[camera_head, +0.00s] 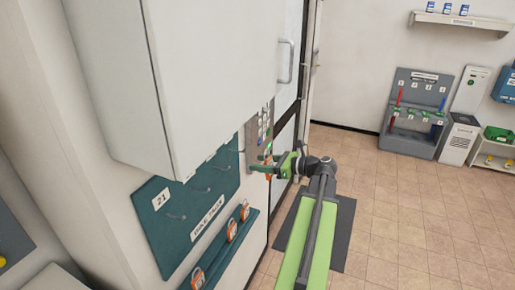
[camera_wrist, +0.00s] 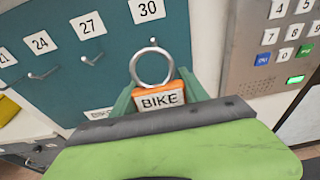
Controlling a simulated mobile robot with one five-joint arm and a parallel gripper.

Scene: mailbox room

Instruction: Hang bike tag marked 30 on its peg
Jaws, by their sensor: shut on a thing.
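My gripper (camera_wrist: 160,105) is shut on an orange bike tag (camera_wrist: 158,98) with a white "BIKE" label and a metal ring (camera_wrist: 152,68) standing up from its top. The tag's number does not show. The teal peg board (camera_wrist: 60,75) is behind it, with number plates 21, 24, 27 and 30 (camera_wrist: 147,10). A small peg end (camera_wrist: 153,41) shows below plate 30, just above the ring's top; I cannot tell whether the two touch. In the head view my gripper (camera_head: 268,168) is at the board's far right end, beside the keypad.
A keypad panel (camera_wrist: 262,65) with a lit green key is close on the right. Below the board, a teal ledge (camera_head: 215,262) holds several orange tags (camera_head: 231,230). A white cabinet (camera_head: 190,80) overhangs the board in the head view.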

